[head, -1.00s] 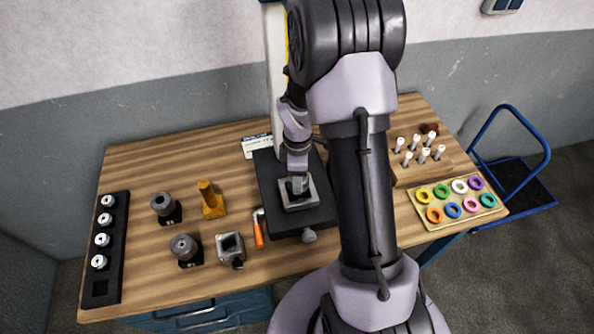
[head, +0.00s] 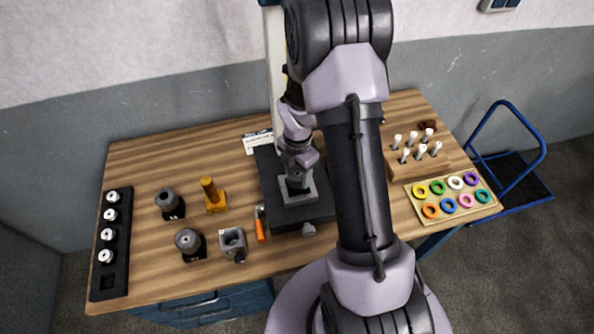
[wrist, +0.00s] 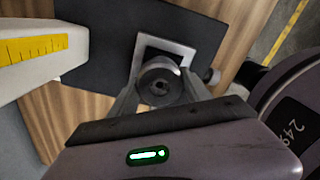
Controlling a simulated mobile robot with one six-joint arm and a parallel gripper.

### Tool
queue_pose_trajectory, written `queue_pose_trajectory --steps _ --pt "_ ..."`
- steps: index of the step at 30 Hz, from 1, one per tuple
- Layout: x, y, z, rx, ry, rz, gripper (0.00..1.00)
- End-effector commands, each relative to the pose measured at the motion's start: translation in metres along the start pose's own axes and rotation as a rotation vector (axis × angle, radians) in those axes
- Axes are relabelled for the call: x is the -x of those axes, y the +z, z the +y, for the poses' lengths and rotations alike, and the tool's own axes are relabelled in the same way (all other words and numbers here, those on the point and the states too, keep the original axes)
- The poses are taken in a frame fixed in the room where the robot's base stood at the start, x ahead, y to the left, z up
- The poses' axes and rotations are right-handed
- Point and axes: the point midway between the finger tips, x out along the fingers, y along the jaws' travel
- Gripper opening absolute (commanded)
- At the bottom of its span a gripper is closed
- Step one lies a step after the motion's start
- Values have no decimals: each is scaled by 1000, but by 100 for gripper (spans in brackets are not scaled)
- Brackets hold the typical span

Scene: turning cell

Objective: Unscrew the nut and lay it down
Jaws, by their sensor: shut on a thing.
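A round dark grey piece with a hole in its middle, which looks like the nut (wrist: 160,84), sits between my two fingers in the wrist view. My gripper (wrist: 161,92) is shut on it, one finger on each side. Below it is a square light steel block (wrist: 146,46) on a black base plate (wrist: 103,48). In the head view my gripper (head: 298,178) points down over the steel block (head: 287,198) at the middle of the bench. My fingers and wrist hide most of the nut there, and whether it is clear of its thread cannot be told.
A tall white column with a yellow scale (wrist: 35,48) stands close beside my gripper. An orange-handled tool (head: 260,229) and several fixtures (head: 189,243) lie left. A black rack (head: 97,276) holds pieces farther left. A tray of coloured rings (head: 415,203) and a pin block (head: 400,172) stand right.

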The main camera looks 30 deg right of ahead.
Motion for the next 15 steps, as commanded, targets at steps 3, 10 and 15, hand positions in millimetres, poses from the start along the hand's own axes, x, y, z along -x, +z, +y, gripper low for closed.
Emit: queue_pose_trajectory --steps 3,10,15 --pt "-1 0 -2 12 -3 1 9" --pt "-1 0 -1 9 -2 0 82" --pt "-1 0 0 8 -1 0 82"
